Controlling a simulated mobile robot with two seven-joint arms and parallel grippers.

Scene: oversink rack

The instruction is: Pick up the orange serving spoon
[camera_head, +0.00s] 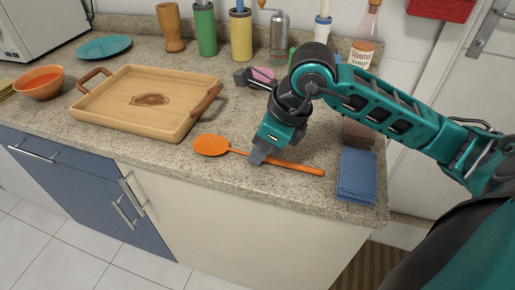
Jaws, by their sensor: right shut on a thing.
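The orange serving spoon (299,168) lies along the front edge of the speckled counter, its bowl to the left and its handle to the right. My right gripper (258,158) reaches down from the right and is shut on the spoon's handle, a little right of the bowl. The fingers hide a short part of the handle. The spoon looks to be at counter level; I cannot tell whether it touches the counter. My left gripper is not in view.
A wooden tray (122,129) with handles stands left of the spoon. A folded blue cloth (357,176) lies at the right. An orange bowl (39,84) and teal plate (103,47) are farther left. Bottles, including a syrup bottle (363,44), and a grinder (279,36) line the back.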

